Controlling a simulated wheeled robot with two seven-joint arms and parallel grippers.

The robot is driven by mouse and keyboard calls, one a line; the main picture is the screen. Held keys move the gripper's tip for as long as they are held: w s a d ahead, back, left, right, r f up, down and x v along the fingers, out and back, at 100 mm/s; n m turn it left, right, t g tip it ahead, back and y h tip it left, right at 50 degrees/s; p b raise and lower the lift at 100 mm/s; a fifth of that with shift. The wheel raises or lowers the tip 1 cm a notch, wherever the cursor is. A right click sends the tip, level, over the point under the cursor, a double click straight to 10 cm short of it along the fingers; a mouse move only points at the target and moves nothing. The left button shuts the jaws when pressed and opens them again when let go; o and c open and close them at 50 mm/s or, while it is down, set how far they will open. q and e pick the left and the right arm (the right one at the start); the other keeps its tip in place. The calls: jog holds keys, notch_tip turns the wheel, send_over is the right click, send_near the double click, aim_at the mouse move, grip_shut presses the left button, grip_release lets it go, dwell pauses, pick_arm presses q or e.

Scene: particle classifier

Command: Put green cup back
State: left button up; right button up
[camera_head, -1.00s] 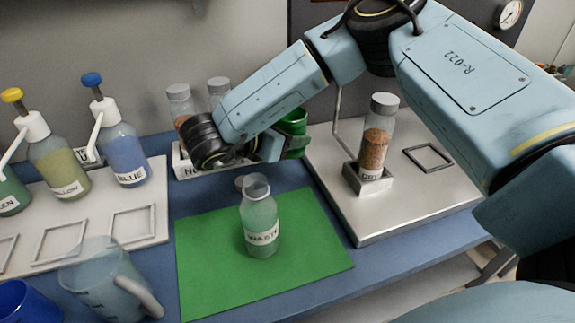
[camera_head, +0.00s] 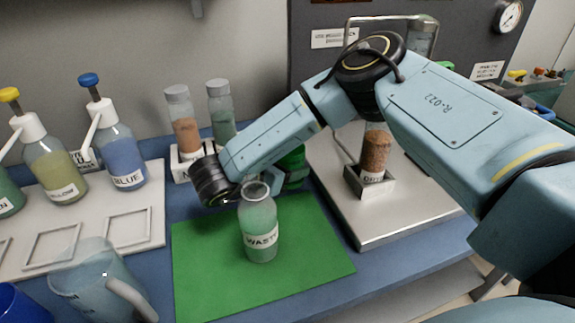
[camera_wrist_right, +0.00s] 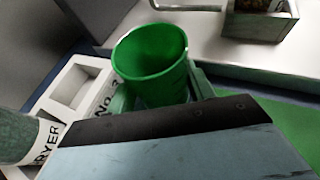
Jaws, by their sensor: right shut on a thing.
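The green cup (camera_head: 292,167) is in my right gripper (camera_head: 284,182), above the far right part of the green mat (camera_head: 315,262). In the head view the cup is partly hidden behind the arm and gripper. The right wrist view shows the cup (camera_wrist_right: 152,55) with its open mouth up and slightly tilted, between the gripper fingers (camera_wrist_right: 160,98). The inside that shows looks empty. My right gripper is shut on the cup. My left gripper is not in view.
A WASTE bottle (camera_head: 259,228) stands on the mat just in front of the right gripper. A white rack (camera_head: 181,164) with vials stands behind it. A metal stand (camera_head: 420,205) holds a brown-filled vial at right. Pump bottles and a clear jug (camera_head: 95,285) are at left.

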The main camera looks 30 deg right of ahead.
jog(key=o, duration=0.9)
jog(key=shift+f, duration=0.1)
jog(key=shift+o, duration=0.7)
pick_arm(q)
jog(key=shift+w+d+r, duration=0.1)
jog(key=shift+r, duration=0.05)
pick_arm(e)
jog(key=shift+f, duration=0.1)
jog(key=p+v, duration=0.1)
jog(key=v, duration=0.6)
jog(key=shift+r+p, duration=0.2)
jog(key=shift+p, duration=0.2)
pick_arm(q)
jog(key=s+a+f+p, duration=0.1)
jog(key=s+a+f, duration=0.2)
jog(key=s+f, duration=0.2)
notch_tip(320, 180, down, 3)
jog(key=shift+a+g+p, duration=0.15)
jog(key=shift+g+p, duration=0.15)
jog(key=shift+p, duration=0.1)
pick_arm(e)
notch_tip(320, 180, up, 8)
jog(key=shift+a, duration=0.25)
jog(key=shift+s, duration=0.1)
